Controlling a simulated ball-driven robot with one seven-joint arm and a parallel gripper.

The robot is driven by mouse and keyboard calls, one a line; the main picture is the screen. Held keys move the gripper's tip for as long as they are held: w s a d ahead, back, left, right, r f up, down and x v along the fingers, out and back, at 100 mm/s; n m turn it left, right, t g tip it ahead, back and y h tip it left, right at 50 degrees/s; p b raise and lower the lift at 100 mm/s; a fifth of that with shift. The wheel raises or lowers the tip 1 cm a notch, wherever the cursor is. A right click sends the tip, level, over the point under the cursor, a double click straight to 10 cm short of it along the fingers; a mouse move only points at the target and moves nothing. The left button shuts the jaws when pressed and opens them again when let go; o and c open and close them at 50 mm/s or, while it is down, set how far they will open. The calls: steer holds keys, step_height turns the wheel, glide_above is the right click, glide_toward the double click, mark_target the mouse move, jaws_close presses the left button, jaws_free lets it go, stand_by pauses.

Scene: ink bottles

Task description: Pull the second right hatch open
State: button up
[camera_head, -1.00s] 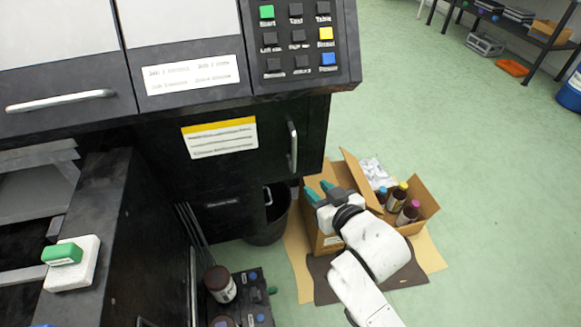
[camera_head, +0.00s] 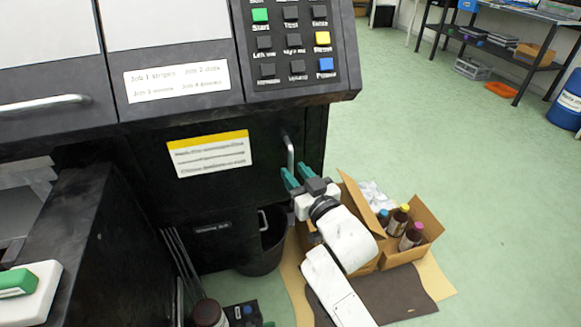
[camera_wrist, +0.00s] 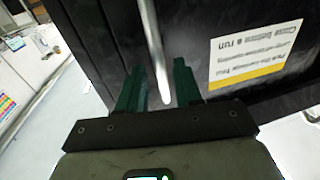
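The black lower hatch (camera_head: 262,160) on the right of the machine carries a yellow-and-white label (camera_head: 210,153) and a vertical metal handle (camera_head: 290,155) near its right edge. The hatch looks closed. My gripper (camera_head: 293,180) is open, its green fingers just below the handle in the head view. In the wrist view, the handle (camera_wrist: 154,50) runs down to between the two green fingers (camera_wrist: 160,85). The fingers stand apart on either side of the handle's end, with gaps visible; I see no grip on it.
A cardboard box (camera_head: 420,240) with brown bottles stands on the floor right of my arm. A black bin (camera_head: 270,245) is below the hatch. The button panel (camera_head: 292,40) overhangs above.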

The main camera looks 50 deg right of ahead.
mark_target(292, 169)
steer(key=shift+x, duration=1.5)
jaws_close()
